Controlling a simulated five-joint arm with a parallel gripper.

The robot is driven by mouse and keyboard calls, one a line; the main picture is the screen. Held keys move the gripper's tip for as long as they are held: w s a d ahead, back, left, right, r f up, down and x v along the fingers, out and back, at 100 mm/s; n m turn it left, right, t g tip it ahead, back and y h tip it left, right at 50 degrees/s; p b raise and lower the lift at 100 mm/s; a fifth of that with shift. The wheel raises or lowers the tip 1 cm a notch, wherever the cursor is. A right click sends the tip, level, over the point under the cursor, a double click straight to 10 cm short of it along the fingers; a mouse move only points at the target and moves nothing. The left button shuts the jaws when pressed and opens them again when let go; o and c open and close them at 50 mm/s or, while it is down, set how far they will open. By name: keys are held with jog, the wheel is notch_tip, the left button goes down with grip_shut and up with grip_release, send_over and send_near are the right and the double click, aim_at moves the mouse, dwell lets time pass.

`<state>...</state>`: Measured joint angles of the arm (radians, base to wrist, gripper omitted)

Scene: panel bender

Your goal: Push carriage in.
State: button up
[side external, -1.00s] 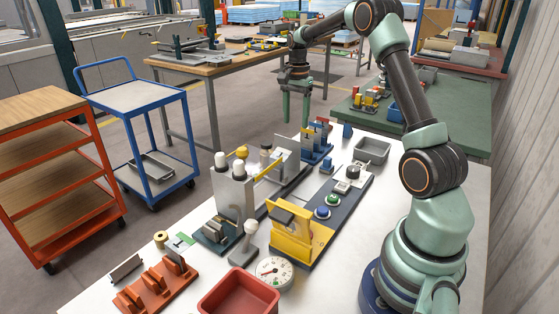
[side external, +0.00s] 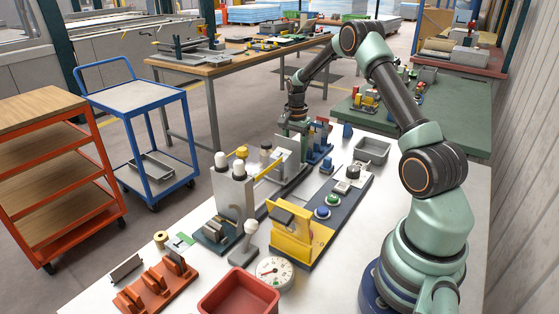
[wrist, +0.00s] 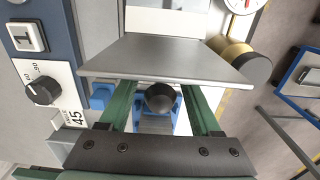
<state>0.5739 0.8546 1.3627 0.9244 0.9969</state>
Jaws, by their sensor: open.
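The carriage appears to be the grey upright plate (side external: 290,153) on the dark rail of the bench machine; its broad grey face (wrist: 165,58) fills the upper middle of the wrist view. A round black knob (wrist: 159,97) shows just below the plate's edge there. My gripper (side external: 293,131) is down at the far end of the machine, beside the plate. In the wrist view its green fingers (wrist: 160,108) are open, one on each side of the knob, with gaps. The fingertips are partly hidden by the plate, so I cannot tell whether they touch it.
A dark panel with a dial (wrist: 42,91) and buttons lies alongside the rail. Blue fixtures (side external: 319,145) stand close to my gripper. A grey tray (side external: 371,150), yellow bracket (side external: 290,232), gauge (side external: 275,271) and red bin (side external: 238,293) share the white bench.

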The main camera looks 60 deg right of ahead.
grip_shut()
dwell(1.4)
